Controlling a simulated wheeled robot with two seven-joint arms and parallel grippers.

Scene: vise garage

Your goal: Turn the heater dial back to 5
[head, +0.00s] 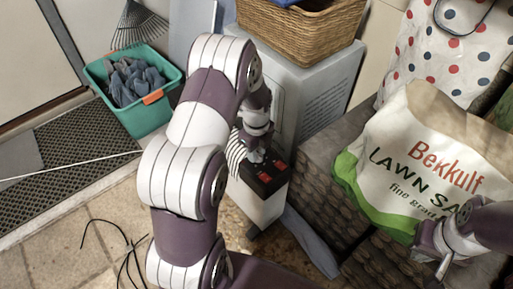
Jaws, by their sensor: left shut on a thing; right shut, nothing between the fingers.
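The heater (262,208) is a white, ribbed unit with a black control panel on top that carries red parts (266,178). It stands on the floor in the middle of the view, partly behind my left arm. My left gripper (256,157) is at the back of the black panel, shut on what appears to be the heater dial. The dial itself is hidden by the gripper, and I cannot read its number. My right gripper (442,266) is at the lower right, shut and empty, in front of the lawn sand bag and away from the heater.
A grey-white cabinet (318,95) with a wicker basket (300,32) stands behind the heater. A Bekkulf lawn sand bag (405,140) lies at right on dark woven blocks (325,165). A green tub (150,117) with grey cloths stands at left. Black cable lies on the tiles.

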